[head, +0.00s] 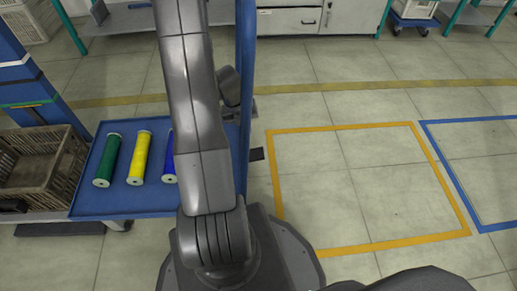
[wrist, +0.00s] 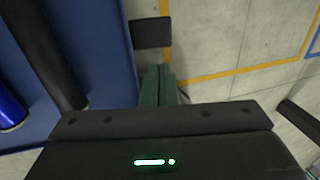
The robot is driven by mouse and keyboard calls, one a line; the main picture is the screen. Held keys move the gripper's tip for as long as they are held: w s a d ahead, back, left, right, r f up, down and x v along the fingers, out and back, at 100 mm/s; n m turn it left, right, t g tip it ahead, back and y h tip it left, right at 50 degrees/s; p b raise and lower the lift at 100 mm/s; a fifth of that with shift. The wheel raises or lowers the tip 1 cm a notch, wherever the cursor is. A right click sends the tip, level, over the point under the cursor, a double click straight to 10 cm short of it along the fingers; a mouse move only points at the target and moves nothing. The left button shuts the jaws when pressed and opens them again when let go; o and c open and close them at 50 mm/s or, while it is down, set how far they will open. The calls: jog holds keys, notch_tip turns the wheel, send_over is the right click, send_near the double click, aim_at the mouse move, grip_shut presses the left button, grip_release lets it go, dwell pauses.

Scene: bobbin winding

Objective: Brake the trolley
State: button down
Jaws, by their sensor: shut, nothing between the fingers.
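The trolley has a blue tray top (head: 125,205) and stands at the left in the head view; its blue edge (wrist: 122,60) fills the left of the wrist view. A dark flat pedal (head: 256,154) sticks out from the trolley's right side, and it also shows in the wrist view (wrist: 152,32). My gripper (wrist: 161,70) shows green fingers, shut together with nothing between them. In the wrist view the fingertips are just below the pedal in the picture; I cannot tell whether they touch it. My arm hides the gripper in the head view.
Green (head: 107,160), yellow (head: 139,158) and blue (head: 169,160) bobbins lie on the tray. A wicker basket (head: 55,190) is left of them. An empty orange floor outline (head: 340,127) and a blue one (head: 470,119) lie to the right on clear floor.

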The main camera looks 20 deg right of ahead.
aim_at(258, 153)
jog(key=shift+f, duration=0.1)
jog(key=b+x, duration=0.9)
jog(key=x, duration=0.4)
jog(key=shift+f, duration=0.4)
